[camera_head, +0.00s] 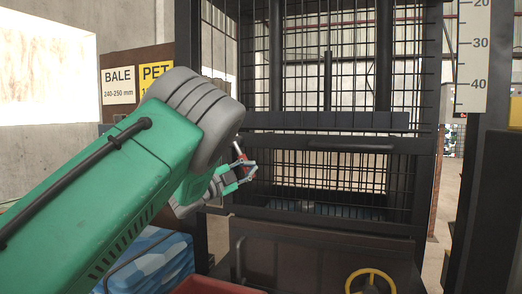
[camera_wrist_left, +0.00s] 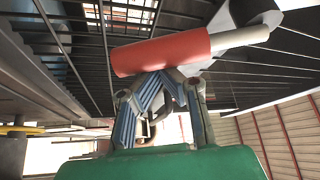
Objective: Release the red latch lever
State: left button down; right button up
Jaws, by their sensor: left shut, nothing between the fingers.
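The red latch lever shows in the left wrist view as a thick red cylinder (camera_wrist_left: 160,52) on a pale grey shaft, slanting across the upper middle. My left gripper (camera_head: 250,172) is shut and empty, just below and right of that red piece. In the left wrist view its fingertips (camera_wrist_left: 160,78) meet right at the lower edge of the red cylinder. I cannot tell whether they touch it. My right gripper is not in view.
The black mesh cage door (camera_head: 330,170) with a horizontal bar stands behind the gripper. A yellow handwheel (camera_head: 371,279) is low at right, and a height scale (camera_head: 472,55) is at upper right. Blue-and-white bales (camera_head: 155,262) and a red-edged bin (camera_head: 205,287) lie below my arm.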

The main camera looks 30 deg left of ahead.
aim_at(237, 172)
pick_arm(q)
jog(key=a+m, duration=0.1)
jog(key=f+m+g, duration=0.1)
jog(key=shift+s+a+f+m+g+b, duration=0.1)
jog(key=shift+s+a+m+g+b, duration=0.1)
jog(key=shift+a+m+g+b, duration=0.15)
jog(key=shift+s+a+f+m+g, duration=0.15)
jog(key=shift+a+m+g, duration=0.2)
jog(key=shift+a+m, duration=0.3)
jog(key=shift+s+a+f+m+g, duration=0.15)
jog(key=shift+a+m+g, duration=0.25)
jog(key=shift+m, duration=0.4)
